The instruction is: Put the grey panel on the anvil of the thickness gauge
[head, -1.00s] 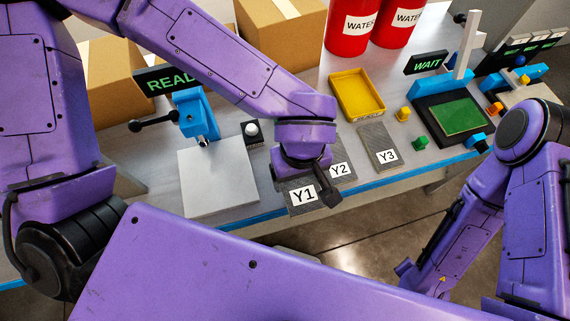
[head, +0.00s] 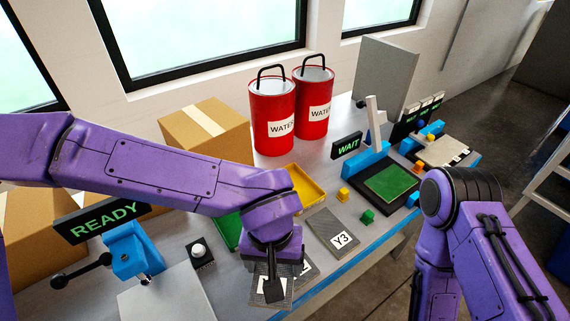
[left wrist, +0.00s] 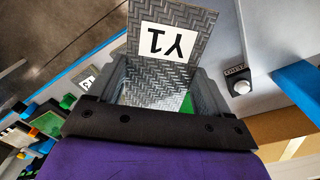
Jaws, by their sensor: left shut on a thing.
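My left gripper (head: 272,287) is at the front of the bench, shut on the grey woven panel labelled Y1. In the left wrist view the panel (left wrist: 187,78) lies between the fingers, its white label facing the camera. In the head view the gripper hides much of it. A blue device (head: 128,250) with a black lever and a READY sign stands to the left, behind a pale grey plate (head: 165,300). Another blue device (head: 372,160) with a WAIT sign and green pad stands to the right. No label shows which is the thickness gauge. My right gripper is not visible.
Panel Y3 (head: 325,226) lies right of my left gripper; another panel is partly hidden beside the gripper. Behind are a yellow tray (head: 312,192), a green tray (head: 228,232) and red WATER buckets (head: 271,112). Small yellow and green blocks (head: 366,216) lie right. A black button box (head: 201,252) stands left.

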